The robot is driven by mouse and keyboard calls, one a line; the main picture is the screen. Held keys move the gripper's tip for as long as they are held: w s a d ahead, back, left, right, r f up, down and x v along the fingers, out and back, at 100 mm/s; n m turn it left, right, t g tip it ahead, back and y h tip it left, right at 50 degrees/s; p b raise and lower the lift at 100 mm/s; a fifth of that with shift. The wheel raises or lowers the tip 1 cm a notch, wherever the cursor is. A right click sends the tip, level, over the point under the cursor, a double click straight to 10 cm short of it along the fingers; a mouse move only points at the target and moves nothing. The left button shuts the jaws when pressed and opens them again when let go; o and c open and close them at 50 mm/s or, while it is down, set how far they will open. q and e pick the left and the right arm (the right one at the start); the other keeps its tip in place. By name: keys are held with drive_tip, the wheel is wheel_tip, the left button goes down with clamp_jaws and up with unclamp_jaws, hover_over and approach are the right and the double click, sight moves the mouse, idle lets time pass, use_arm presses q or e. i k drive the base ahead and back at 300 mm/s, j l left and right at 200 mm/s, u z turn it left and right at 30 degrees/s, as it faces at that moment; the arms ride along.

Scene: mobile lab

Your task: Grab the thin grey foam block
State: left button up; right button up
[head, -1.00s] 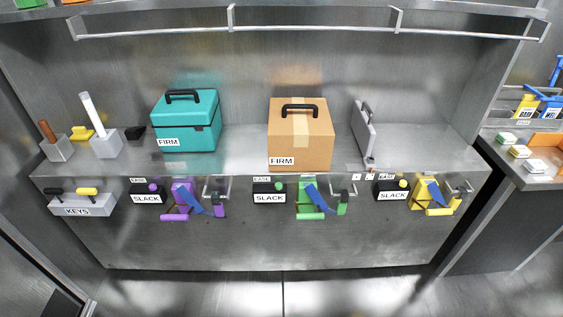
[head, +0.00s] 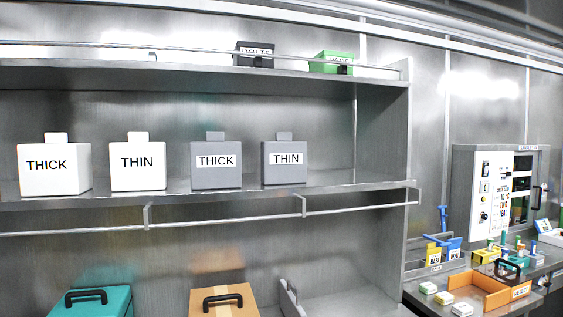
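The thin grey foam block (head: 285,172) stands upright on the middle shelf (head: 345,178), at the right end of a row of blocks. It has a white label reading THIN and a small tab on top. A grey block labelled THICK (head: 216,176) stands just to its left, with a gap between them. Neither of my grippers is in the head view.
White blocks marked THIN (head: 137,178) and THICK (head: 55,181) stand further left. A metal rail (head: 250,223) runs along the shelf's front, below the blocks. A teal case (head: 105,303), a cardboard-coloured box (head: 223,301) and a side bench with an orange tray (head: 478,289) are lower.

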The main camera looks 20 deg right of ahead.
sight(284, 160)
drive_tip(key=l+z, duration=0.15)
drive_tip(key=l, duration=0.25)
drive_tip(key=i+l+z, duration=0.15)
drive_tip(key=l, duration=0.25)
drive_tip(key=i+l+z, duration=0.15)
drive_tip(key=l, duration=0.25)
drive_tip(key=i+l+z, duration=0.2)
drive_tip(key=l, duration=0.2)
drive_tip(key=l+z, duration=0.15)
drive_tip(key=l, duration=0.2)
drive_tip(key=i+l+z, duration=0.15)
drive_tip(key=l, duration=0.2)
